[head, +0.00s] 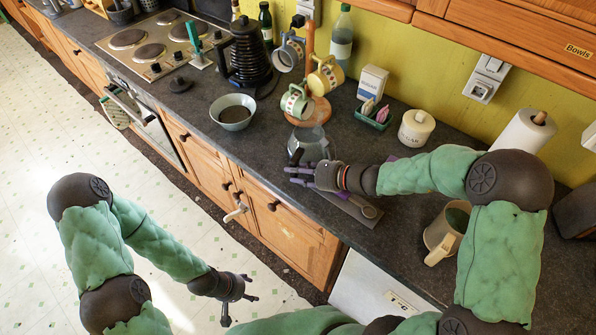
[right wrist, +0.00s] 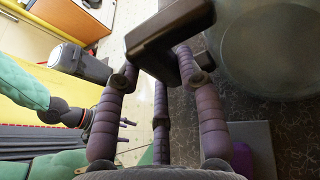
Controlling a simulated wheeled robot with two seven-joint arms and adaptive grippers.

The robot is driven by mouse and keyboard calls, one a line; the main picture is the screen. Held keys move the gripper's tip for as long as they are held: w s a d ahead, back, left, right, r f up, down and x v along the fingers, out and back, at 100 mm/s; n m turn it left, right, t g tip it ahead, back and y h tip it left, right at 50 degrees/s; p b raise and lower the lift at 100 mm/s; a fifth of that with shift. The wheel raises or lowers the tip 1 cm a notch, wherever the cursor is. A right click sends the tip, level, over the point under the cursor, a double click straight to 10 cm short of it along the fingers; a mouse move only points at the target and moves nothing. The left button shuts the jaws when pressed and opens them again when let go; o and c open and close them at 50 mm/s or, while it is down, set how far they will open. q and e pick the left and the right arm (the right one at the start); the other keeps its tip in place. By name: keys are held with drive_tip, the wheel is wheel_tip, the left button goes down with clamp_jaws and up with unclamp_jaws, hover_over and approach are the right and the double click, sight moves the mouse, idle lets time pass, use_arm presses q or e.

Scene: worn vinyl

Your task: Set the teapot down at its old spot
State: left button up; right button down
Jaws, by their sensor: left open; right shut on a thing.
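The teapot (head: 310,142) is glass with a black handle. In the head view it is over the counter just behind my right gripper, which partly covers it. My right gripper (head: 300,174) is shut on the teapot's black handle (right wrist: 170,35). In the right wrist view the round glass body (right wrist: 268,45) shows over the dark counter. I cannot tell whether its base touches the counter. My left gripper (head: 240,298) is open and empty, low over the floor in front of the cabinets. It also shows in the right wrist view (right wrist: 125,124).
A mug tree (head: 312,60) stands behind the teapot. A bowl (head: 233,124) with brown contents is to the left. A grey board (head: 340,207) lies near the counter's front edge, and a beige pitcher (head: 440,240) is to the right. Bare counter (head: 262,150) lies between bowl and teapot.

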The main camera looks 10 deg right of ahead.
drive_tip(key=shift+f+b, duration=0.35)
idle(0.4)
drive_tip(key=c, duration=0.7)
unclamp_jaws()
drive_tip(key=shift+f, duration=0.1)
drive_tip(key=shift+s, duration=0.1)
drive_tip(key=shift+p+v, duration=2.15)
drive_tip(key=shift+v, duration=1.8)
drive_tip(key=v, duration=1.2)
